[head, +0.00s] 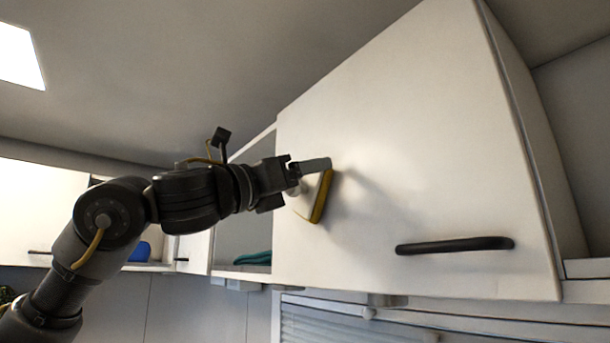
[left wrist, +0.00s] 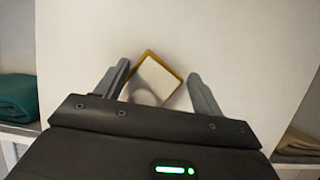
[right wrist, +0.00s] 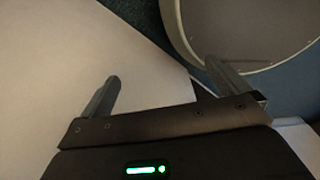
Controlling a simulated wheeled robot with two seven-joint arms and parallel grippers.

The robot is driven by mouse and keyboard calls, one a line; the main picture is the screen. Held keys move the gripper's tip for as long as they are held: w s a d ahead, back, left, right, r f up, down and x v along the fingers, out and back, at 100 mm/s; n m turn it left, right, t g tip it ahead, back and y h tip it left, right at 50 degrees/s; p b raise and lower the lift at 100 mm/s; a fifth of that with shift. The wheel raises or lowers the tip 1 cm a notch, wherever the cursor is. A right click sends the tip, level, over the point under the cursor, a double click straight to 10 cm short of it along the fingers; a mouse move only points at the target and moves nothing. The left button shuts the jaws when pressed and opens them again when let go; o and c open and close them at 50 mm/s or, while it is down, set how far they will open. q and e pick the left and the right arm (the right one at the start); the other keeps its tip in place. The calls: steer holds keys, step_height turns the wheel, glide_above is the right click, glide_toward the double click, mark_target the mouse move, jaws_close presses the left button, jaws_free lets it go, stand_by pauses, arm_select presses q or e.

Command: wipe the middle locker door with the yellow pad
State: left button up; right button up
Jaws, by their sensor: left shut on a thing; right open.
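The large white locker door (head: 400,130) fills the right of the head view and has a dark bar handle (head: 455,245) near its bottom edge. My left gripper (head: 310,172) is at the door's left part, shut on the white-backed pad with a yellow face (head: 322,197). The yellow side faces the door and appears to be against it. In the left wrist view the pad (left wrist: 157,76) lies between the fingers, over the pale door. My right gripper (right wrist: 162,72) shows only in the right wrist view, open and empty.
An open locker with a folded teal cloth (head: 254,258) is left of the door. In the left wrist view a beige cloth (left wrist: 299,143) lies on the right. A window blind (head: 330,322) is below. A round grey-rimmed thing (right wrist: 245,66) is close to my right gripper.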

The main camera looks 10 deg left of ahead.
arm_select(q)
steer(key=shift+s+a+b, duration=0.6)
steer(key=shift+s+a, duration=1.05)
steer(key=shift+s, duration=0.3)
steer(key=shift+s, duration=0.1)
steer(key=shift+s+a+b, duration=0.35)
steer(key=shift+s+a, duration=0.7)
steer(key=shift+s, duration=0.1)
steer(key=shift+w+d, duration=0.15)
